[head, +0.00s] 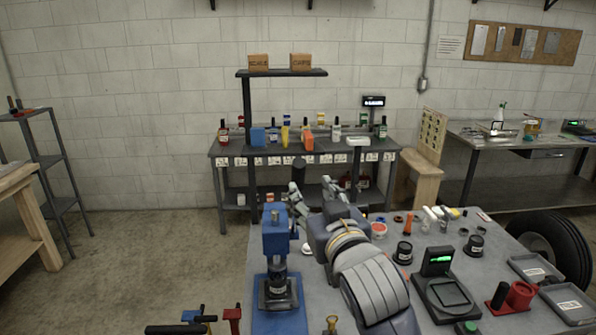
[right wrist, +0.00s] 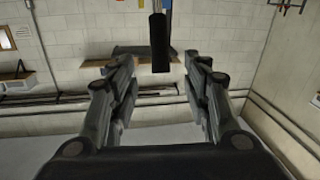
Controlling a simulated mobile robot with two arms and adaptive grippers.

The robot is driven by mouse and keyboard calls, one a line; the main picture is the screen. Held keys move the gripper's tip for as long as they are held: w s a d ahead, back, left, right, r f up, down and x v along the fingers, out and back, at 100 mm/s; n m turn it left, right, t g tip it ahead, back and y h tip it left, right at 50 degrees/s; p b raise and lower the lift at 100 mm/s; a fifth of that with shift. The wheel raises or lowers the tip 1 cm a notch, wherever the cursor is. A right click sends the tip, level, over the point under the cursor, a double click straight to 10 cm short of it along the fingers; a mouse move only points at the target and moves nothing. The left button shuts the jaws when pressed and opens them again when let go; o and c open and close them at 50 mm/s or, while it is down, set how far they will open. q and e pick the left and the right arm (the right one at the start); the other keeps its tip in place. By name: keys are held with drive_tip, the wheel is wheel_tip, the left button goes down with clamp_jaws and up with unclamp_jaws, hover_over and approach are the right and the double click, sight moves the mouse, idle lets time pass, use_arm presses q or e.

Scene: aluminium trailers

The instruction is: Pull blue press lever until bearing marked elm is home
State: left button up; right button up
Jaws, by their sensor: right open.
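The blue press (head: 276,240) stands at the left edge of the grey bench (head: 345,300), with a dark cylindrical part (head: 277,285) under its ram. No elm mark is legible, and I cannot tell how deep any bearing sits. My right gripper (head: 316,190) is just right of the press head in the head view. In the right wrist view the right gripper (right wrist: 162,85) is open and empty. A black lever grip (right wrist: 160,42) with a blue part above it appears between its fingers, near the tips; contact does not show. My left gripper is not in view.
Right of my arm are a scale (head: 445,290), black cups (head: 403,252), a red holder (head: 520,296) and grey trays (head: 570,303). Red and black handles show at the bottom left. A shelved workbench (head: 305,150) stands behind. The floor to the left is clear.

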sight(301, 174)
drive_tip(key=w+p, duration=0.1)
drive_tip(key=w, duration=0.2)
drive_tip(key=w+a+p, duration=0.1)
drive_tip(key=w, duration=0.2)
drive_tip(key=w+p, duration=0.2)
drive_tip(key=w, duration=0.1)
drive_tip(key=shift+a+r, duration=0.3)
drive_tip(key=shift+r, duration=0.05)
drive_tip(key=shift+w+a+f, duration=0.1)
drive_tip(key=shift+w+a, duration=0.05)
drive_tip(key=shift+w, duration=0.65)
clamp_jaws()
